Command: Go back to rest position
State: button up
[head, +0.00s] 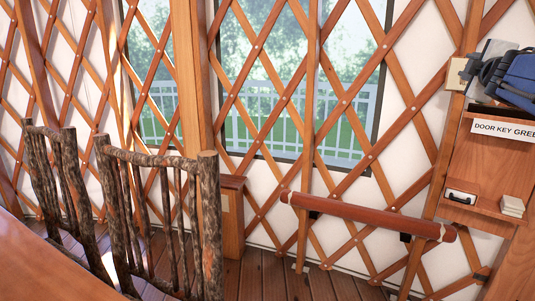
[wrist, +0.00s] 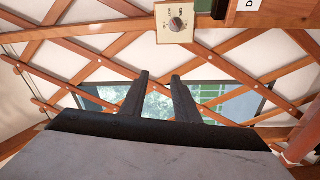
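My gripper (wrist: 158,77) shows in the wrist view with two dark fingers apart and nothing between them. In the head view my gripper (head: 471,70) is at the upper right, close to a cream plate (head: 456,74) on the lattice wall. The wrist view shows this plate (wrist: 175,22) with a round dark knob, beyond the fingertips. I cannot tell from these views how wide the gap between fingers and plate is.
A wooden shelf unit (head: 490,165) with a "DOOR KEY" sign (head: 505,130) stands below my arm. A red-brown rail (head: 365,215) runs along the wall. Two rough log chairs (head: 165,220) and a table edge (head: 45,265) are at left. A small wooden box (head: 231,215) stands by the wall.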

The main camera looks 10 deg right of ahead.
jog(key=s+a+f+m+g+y, duration=0.3)
jog(key=s+a+f, duration=0.5)
jog(key=f, duration=0.7)
jog(key=s+a+f+m+g+y, duration=0.2)
jog(key=s+a+f+g, duration=0.3)
jog(key=s+a+f, duration=0.4)
jog(key=s+a+f+m+g+y, duration=0.3)
jog(key=s+a+f, duration=0.5)
jog(key=a+f, duration=0.6)
notch_tip(320, 180, down, 9)
jog(key=shift+s+a+r+m+g+y, duration=0.15)
jog(key=shift+a+m+g+y, duration=0.35)
jog(key=shift+m, duration=0.6)
jog(key=shift+d, duration=0.1)
